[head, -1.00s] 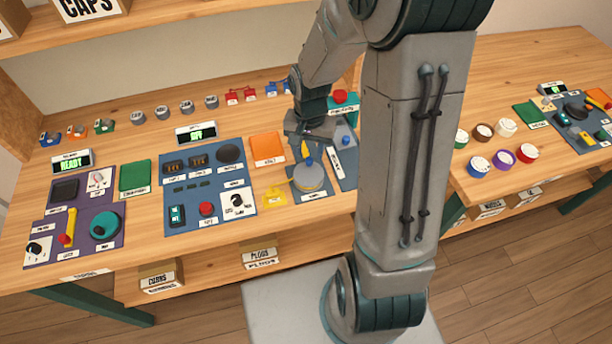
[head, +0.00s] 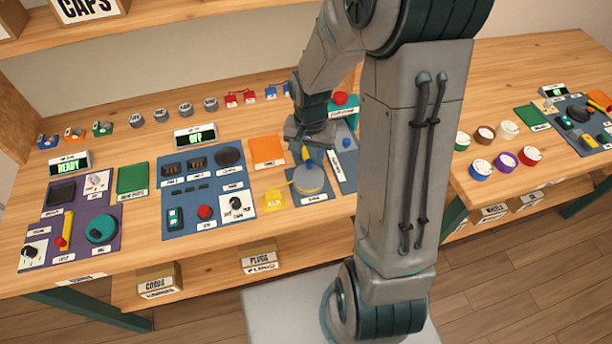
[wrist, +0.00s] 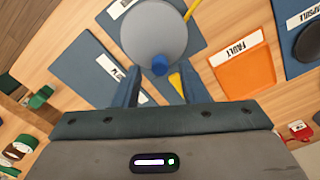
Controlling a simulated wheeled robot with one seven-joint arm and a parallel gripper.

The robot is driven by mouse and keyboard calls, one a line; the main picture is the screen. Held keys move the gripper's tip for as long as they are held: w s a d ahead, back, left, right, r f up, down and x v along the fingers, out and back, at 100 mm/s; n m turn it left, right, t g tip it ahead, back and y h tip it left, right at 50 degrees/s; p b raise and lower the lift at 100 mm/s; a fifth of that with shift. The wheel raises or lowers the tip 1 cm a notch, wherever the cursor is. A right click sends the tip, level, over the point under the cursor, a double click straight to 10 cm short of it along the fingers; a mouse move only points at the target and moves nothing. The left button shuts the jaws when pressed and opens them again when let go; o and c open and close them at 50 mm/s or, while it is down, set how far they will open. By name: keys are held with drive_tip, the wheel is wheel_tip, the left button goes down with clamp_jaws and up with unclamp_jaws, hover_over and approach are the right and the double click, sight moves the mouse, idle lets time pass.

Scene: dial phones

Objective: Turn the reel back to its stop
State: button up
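The reel is a grey disc (head: 309,181) on a dark blue panel (head: 319,197), with a blue knob near its rim. In the wrist view the reel (wrist: 152,28) is at the top centre and its blue knob (wrist: 160,66) is at the near edge. A thin yellow line (wrist: 191,10) runs off the reel's rim. A yellow strip (wrist: 175,80) lies beyond the knob, partly hidden by a finger. My gripper (head: 311,153) is low over the knob side of the reel. Its fingers are apart, one to each side of the knob in the wrist view; contact cannot be told.
A yellow plate (head: 275,199) is left of the reel, and an orange FAULT plate (head: 266,150) is behind it. A panel with a red button (head: 204,212) and dials stands further left. A teal box with a red top (head: 340,98) is close behind my gripper.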

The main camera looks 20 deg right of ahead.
drive_tip(key=shift+f+b, duration=1)
drive_tip(key=shift+f, duration=0.25)
drive_tip(key=shift+r, duration=0.2)
drive_tip(key=c, duration=0.6)
